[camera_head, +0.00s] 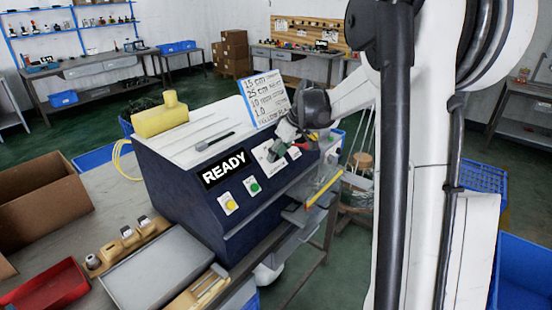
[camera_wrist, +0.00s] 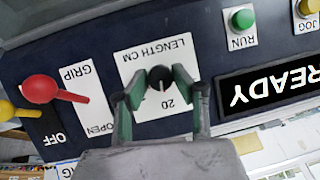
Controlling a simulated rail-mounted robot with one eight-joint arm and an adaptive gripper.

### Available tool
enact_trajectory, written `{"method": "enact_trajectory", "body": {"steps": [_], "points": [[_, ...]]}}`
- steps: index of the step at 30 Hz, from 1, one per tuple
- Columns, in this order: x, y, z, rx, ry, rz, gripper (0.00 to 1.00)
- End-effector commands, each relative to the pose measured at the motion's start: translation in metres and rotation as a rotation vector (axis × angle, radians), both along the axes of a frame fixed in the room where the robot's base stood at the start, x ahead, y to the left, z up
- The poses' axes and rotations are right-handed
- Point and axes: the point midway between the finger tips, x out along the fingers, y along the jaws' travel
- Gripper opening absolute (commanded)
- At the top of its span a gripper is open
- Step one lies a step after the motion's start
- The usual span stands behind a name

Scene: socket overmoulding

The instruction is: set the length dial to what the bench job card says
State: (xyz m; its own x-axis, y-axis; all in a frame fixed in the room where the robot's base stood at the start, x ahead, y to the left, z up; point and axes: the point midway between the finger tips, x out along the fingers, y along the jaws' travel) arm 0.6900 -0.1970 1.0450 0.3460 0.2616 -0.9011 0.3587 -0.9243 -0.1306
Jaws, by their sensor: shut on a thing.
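The length dial is a black knob (camera_wrist: 160,74) on a white plate marked LENGTH CM (camera_wrist: 147,52), upside down in the wrist view. My gripper (camera_wrist: 158,84) has its two greenish fingers on either side of the knob and is shut on it. A 20 shows on the plate beside the knob; other marks are hidden by the fingers or too small. I cannot tell the pointed value. In the head view my gripper (camera_head: 290,133) is at the machine's panel. A handwritten card (camera_head: 264,98) stands on the machine top, with lines beginning 15 cm and 25 cm; the rest is hard to read.
The dark blue machine (camera_head: 175,185) shows READY (camera_head: 223,168). Near the dial are a red-knobbed GRIP lever (camera_wrist: 40,89), a green RUN button (camera_wrist: 242,19) and a yellow JOG button (camera_wrist: 306,6). A grey tray (camera_head: 165,270) and wooden holders lie on the bench at left.

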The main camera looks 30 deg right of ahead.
Motion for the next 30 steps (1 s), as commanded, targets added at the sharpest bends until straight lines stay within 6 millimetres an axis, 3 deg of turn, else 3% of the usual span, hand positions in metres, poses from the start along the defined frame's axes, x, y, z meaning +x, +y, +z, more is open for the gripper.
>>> {"method": "enact_trajectory", "body": {"steps": [18, 30], "points": [[-0.0006, -0.0029, -0.0038, 0.391, 0.16, -0.389, 0.0], [-0.001, -0.0034, -0.0036, 0.562, 0.23, -0.56, 0.0]]}}
